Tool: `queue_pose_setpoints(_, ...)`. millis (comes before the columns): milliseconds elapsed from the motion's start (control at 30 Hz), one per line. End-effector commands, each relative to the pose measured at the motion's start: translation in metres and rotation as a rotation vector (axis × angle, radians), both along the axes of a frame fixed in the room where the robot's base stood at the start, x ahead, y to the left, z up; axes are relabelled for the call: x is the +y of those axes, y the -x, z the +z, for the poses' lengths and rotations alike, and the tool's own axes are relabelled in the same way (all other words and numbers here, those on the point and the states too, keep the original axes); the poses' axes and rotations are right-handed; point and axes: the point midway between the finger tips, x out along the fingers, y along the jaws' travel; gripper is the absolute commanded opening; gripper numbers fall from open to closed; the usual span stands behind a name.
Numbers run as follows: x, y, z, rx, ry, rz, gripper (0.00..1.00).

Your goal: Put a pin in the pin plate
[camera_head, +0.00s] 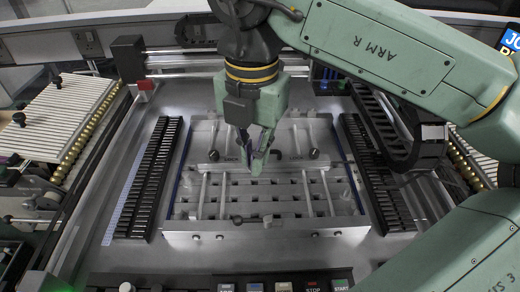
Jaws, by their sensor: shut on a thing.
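The pin plate (288,207) is a grey metal plate with rows of square holes, lying in a shallow metal tray in the middle of the machine bed. Several thin rods and dark knobs stand on or lie across it. My gripper (256,165) hangs over the back half of the plate, fingers pointing down. Its fingers are close together on something small. The held thing is too small and dark to make out, and the fingers hide it. I cannot tell whether the fingertips touch the plate.
Black slotted racks (157,180) flank the tray on the left, with another black rack (384,185) on the right. A ribbed block with black knobs (58,117) stands at far left. A button panel (285,284) runs along the front. My arm covers the upper right.

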Motion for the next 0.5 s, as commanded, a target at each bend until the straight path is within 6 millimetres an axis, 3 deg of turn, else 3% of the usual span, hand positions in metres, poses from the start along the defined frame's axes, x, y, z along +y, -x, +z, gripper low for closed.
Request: queue_pose_setpoints(500, 0.000, 0.000, -0.027, 0.002, -0.001, -0.001, 0.00)
